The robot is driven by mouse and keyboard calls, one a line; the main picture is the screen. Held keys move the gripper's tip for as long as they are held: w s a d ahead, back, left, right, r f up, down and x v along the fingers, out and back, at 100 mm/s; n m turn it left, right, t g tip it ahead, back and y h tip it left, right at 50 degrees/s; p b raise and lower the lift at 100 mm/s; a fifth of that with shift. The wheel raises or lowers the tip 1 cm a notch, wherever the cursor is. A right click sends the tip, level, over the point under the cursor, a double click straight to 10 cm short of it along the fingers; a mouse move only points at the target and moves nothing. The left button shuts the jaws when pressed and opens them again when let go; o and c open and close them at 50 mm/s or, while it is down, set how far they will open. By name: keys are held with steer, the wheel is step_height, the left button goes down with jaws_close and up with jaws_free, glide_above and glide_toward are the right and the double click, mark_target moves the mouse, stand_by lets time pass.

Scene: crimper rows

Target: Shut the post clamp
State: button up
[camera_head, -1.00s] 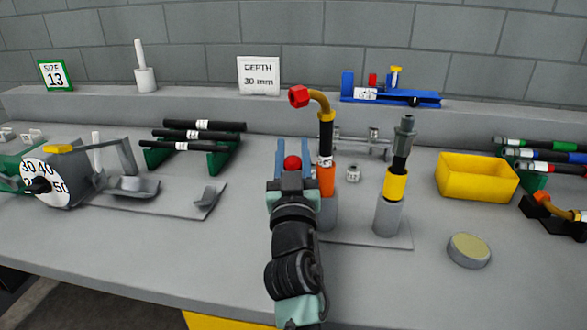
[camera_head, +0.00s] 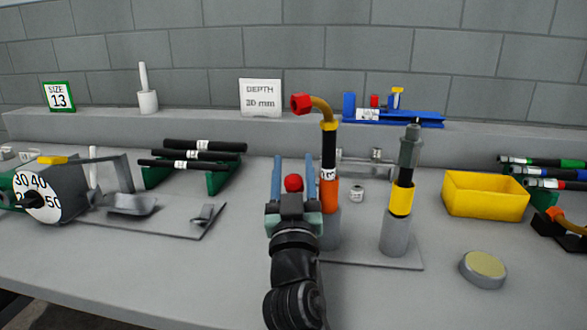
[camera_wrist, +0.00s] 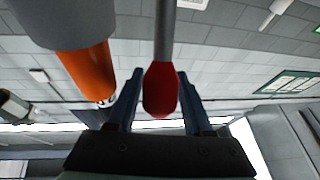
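The post clamp's lever shows in the wrist view as a grey rod with a red knob (camera_wrist: 161,90); the knob also shows in the head view (camera_head: 293,183). My gripper (camera_head: 293,165) is open, its two blue fingers on either side of the knob with narrow gaps. In the wrist view my gripper (camera_wrist: 160,95) shows the knob between the fingers. Just right of it stands the left grey post (camera_head: 330,230), holding an upright orange and black hose (camera_head: 328,185) with a bent brass end and red nut. The lever's joint to the post is hidden.
A second grey post (camera_head: 395,236) on the same plate holds a yellow-banded hose. A yellow bin (camera_head: 485,208) and a round disc (camera_head: 482,268) lie to the right. A dial machine (camera_head: 45,195) and a hose rack (camera_head: 195,165) stand left.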

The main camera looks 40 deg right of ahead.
steer(key=shift+f, duration=0.1)
steer(key=shift+s+a, duration=0.2)
steer(key=shift+a, duration=0.05)
steer(key=s+a+p, duration=0.1)
steer(key=s+a, duration=0.6)
steer(key=s, duration=0.2)
steer(key=shift+s+a+f, duration=0.15)
steer(key=shift+s+a, duration=0.2)
steer(key=shift+a, duration=0.05)
